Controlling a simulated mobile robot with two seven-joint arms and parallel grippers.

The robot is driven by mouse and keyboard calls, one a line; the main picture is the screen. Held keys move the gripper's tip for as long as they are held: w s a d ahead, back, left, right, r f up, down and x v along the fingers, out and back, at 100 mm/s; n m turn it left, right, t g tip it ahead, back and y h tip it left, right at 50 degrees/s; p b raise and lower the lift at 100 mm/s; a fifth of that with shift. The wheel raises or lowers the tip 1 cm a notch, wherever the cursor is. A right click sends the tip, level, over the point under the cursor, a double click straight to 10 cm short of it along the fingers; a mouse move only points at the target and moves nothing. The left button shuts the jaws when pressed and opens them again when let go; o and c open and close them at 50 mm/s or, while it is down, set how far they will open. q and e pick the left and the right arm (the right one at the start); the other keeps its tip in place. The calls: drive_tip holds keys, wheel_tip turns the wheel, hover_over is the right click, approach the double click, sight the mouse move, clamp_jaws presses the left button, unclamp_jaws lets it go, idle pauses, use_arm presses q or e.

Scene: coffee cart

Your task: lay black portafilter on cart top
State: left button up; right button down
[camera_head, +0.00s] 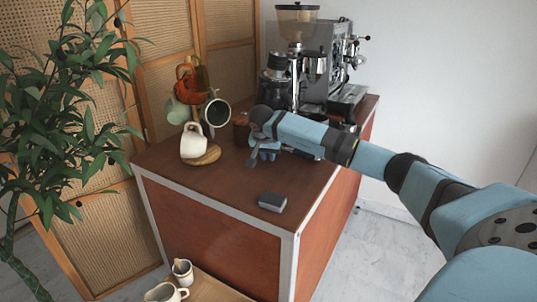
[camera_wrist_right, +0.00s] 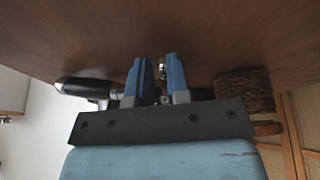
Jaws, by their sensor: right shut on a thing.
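My right gripper (camera_head: 266,153) is low over the brown cart top (camera_head: 215,187), pointing down, in front of the coffee machine. In the right wrist view its two blue fingers (camera_wrist_right: 158,82) are close together, with bright metal between them. The portafilter's black handle (camera_wrist_right: 84,87) lies left of the fingers there, with a metal neck towards them. The gripper is shut on the portafilter. The fingers and my arm hide most of it in the head view. I cannot tell whether it touches the cart top. My left gripper is not in view.
A grey block (camera_head: 272,202) lies near the cart's front edge. A dark brown round container (camera_head: 241,130) is close behind the gripper. The espresso machine (camera_head: 338,65) and grinder (camera_head: 296,30) fill the back.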

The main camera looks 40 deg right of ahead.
drive_tip(key=c, duration=1)
unclamp_jaws()
drive_tip(key=shift+r, duration=0.15)
use_arm(q)
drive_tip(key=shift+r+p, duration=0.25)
drive_tip(key=shift+p, duration=0.4)
use_arm(e)
drive_tip(key=v, duration=1.3)
drive_tip(key=shift+a+r, duration=0.2)
drive_tip(key=shift+r, duration=0.15)
drive_tip(key=shift+s, duration=0.15)
